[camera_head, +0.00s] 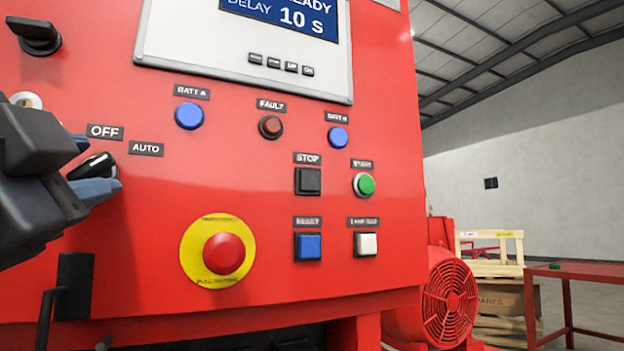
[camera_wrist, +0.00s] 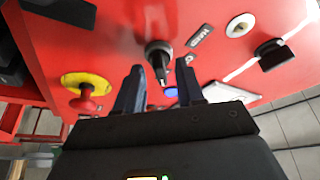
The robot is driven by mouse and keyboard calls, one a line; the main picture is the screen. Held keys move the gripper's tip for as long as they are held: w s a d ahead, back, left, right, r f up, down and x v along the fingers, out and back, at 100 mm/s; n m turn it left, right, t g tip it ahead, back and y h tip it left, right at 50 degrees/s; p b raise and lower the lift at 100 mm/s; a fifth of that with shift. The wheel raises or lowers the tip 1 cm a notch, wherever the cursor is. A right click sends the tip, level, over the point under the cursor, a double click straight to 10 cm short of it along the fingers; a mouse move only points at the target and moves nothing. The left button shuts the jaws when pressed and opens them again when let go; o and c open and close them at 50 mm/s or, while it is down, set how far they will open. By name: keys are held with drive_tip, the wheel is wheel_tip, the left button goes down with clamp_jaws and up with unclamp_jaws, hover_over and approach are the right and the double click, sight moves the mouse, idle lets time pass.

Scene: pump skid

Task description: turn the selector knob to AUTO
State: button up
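The selector knob (camera_head: 93,167) is black with a white pointer line, on the red panel at the left of the head view. Its line slants up and to the right; I cannot tell exactly which mark it points at. The OFF label (camera_head: 104,131) and AUTO label (camera_head: 146,148) show up and right of it. My gripper (camera_head: 88,165) comes in from the left, open, one finger above and one below the knob. In the wrist view the knob (camera_wrist: 158,55) shows between and just beyond the open fingertips (camera_wrist: 160,85). Contact is not visible.
A red emergency stop (camera_head: 223,253) on a yellow disc lies below right of the knob. A key switch (camera_head: 27,100) and a black rotary handle (camera_head: 35,36) are up left. A black latch (camera_head: 74,285) is below. Lamps and buttons fill the right of the panel.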

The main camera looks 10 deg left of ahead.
drive_tip(key=v, duration=0.7)
idle(0.3)
drive_tip(key=w+d+f+n+g+y, duration=0.1)
drive_tip(key=w+d+f+n, duration=0.3)
drive_tip(key=f, duration=0.7)
drive_tip(key=w+d+f+n, duration=0.3)
drive_tip(key=w+d+f, duration=0.1)
drive_tip(key=f, duration=0.6)
drive_tip(key=s+d+f+n+g, duration=0.2)
drive_tip(key=d+f, duration=0.7)
drive_tip(key=f, duration=0.1)
drive_tip(key=s+d+f+n+g, duration=0.1)
drive_tip(key=s+d+f+n, duration=0.15)
drive_tip(key=d+f, duration=0.7)
drive_tip(key=s+d+f+m+h, duration=0.1)
drive_tip(key=s+d+f, duration=0.2)
drive_tip(key=s+d, duration=0.25)
drive_tip(key=s+d+f+h, duration=0.1)
drive_tip(key=s+d+f, duration=0.3)
drive_tip(key=s, duration=0.2)
drive_tip(key=s+d+r+m+g+h, duration=0.15)
drive_tip(key=s+d+m+h, duration=0.35)
drive_tip(key=s, duration=0.8)
wheel_tip(320, 180, up, 17)
drive_tip(key=n+y+p, duration=0.1)
drive_tip(key=n+p, duration=0.1)
drive_tip(key=p, duration=1.4)
drive_tip(key=shift+d+f, duration=0.2)
drive_tip(key=shift+d, duration=0.3)
